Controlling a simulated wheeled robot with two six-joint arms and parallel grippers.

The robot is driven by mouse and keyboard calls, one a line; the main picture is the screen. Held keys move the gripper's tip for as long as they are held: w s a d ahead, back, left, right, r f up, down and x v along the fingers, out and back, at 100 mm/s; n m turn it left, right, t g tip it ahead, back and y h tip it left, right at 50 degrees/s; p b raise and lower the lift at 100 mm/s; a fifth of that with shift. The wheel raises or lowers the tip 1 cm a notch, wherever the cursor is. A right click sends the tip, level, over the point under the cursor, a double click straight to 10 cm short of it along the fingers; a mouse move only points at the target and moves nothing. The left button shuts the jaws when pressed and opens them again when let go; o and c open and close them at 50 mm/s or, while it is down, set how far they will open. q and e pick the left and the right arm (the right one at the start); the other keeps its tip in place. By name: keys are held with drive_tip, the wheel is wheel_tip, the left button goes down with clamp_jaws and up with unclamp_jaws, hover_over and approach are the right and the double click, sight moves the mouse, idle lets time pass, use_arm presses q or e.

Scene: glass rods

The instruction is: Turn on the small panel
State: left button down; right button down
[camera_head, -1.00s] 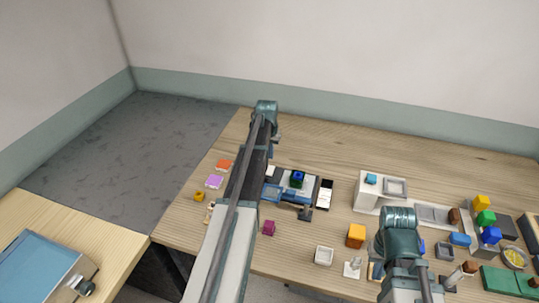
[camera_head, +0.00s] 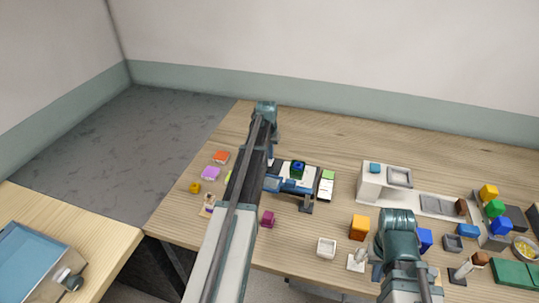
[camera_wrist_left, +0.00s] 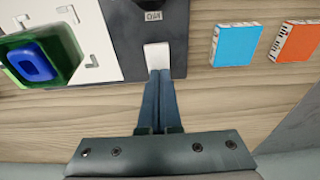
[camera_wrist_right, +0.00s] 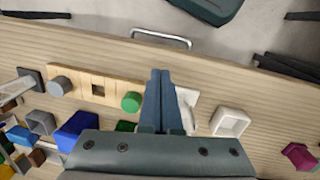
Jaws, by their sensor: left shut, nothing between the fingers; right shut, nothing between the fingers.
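The small panel (camera_head: 312,170) is a dark board with a white field and a green square with a blue piece. At its right end is a strip (camera_head: 328,175) with a green upper part and white below. The left wrist view shows its other, dark end (camera_wrist_left: 160,25) with a small label and a white switch (camera_wrist_left: 157,56). My left gripper (camera_wrist_left: 160,72) is shut and empty, its tips at the switch's edge; contact is unclear. My left arm partly covers this end in the head view. My right gripper (camera_wrist_right: 160,74) is shut and empty above the table.
A blue card (camera_wrist_left: 233,45) and orange card (camera_wrist_left: 297,40) lie beside the panel. A magenta cube (camera_head: 267,219) and white box (camera_head: 326,247) stand in front. A wooden strip with a green cylinder (camera_wrist_right: 131,102) is near my right gripper. The back of the table is clear.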

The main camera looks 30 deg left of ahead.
use_arm(q)
drive_tip(key=shift+s, duration=0.1)
drive_tip(key=shift+s+d+r, duration=0.1)
drive_tip(key=shift+s+d, duration=0.1)
drive_tip(key=shift+s, duration=0.55)
use_arm(e)
drive_tip(key=shift+r, duration=0.1)
use_arm(q)
drive_tip(key=shift+p, duration=0.35)
